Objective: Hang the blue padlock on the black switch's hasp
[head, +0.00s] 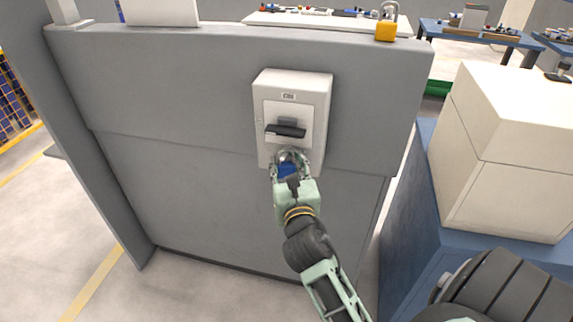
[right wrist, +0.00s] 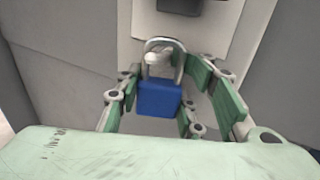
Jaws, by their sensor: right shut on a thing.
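The black switch handle (head: 286,130) sits on a light grey switch box (head: 264,100) fixed to a grey panel. Its lower part also shows at the top of the right wrist view (right wrist: 180,5). My right gripper (head: 290,164) is just below the handle, at the box's lower edge, shut on the blue padlock (right wrist: 158,98). The padlock is upright with its metal shackle (right wrist: 178,62) upward. A pale rounded piece (right wrist: 154,60) shows within the shackle's loop; I cannot tell whether the shackle passes around the hasp or only stands in front of it. My left gripper is not in view.
A yellow padlock (head: 386,31) stands on the panel's top edge at the right. Pale boxes (head: 510,150) on a blue cabinet (head: 408,215) stand close on the right. Workbenches with small parts are behind. Floor at the left is clear.

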